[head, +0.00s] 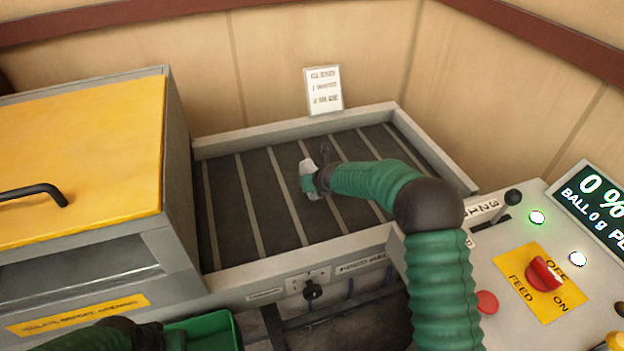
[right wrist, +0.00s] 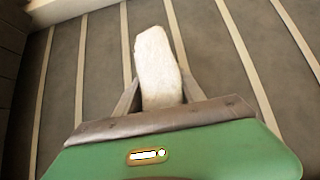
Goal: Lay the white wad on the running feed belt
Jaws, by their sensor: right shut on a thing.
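The white wad (head: 306,168) is a pale, elongated lump held over the slatted feed belt (head: 225,195). My right gripper (head: 311,180) is above the middle of the belt, shut on the wad. In the right wrist view the wad (right wrist: 156,60) sticks out from between the jaws (right wrist: 158,98), with dark belt and pale slats behind it. I cannot tell whether the wad touches the belt. My left arm's dark wrist (head: 148,336) shows at the bottom left edge; its fingers cannot be made out.
A grey machine with a yellow lid (head: 85,155) stands left of the belt. A control panel (head: 500,270) with a red feed knob (head: 545,273) and display (head: 595,205) is at right. A raised frame (head: 290,128) rims the belt. A green object (head: 205,330) sits at the bottom.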

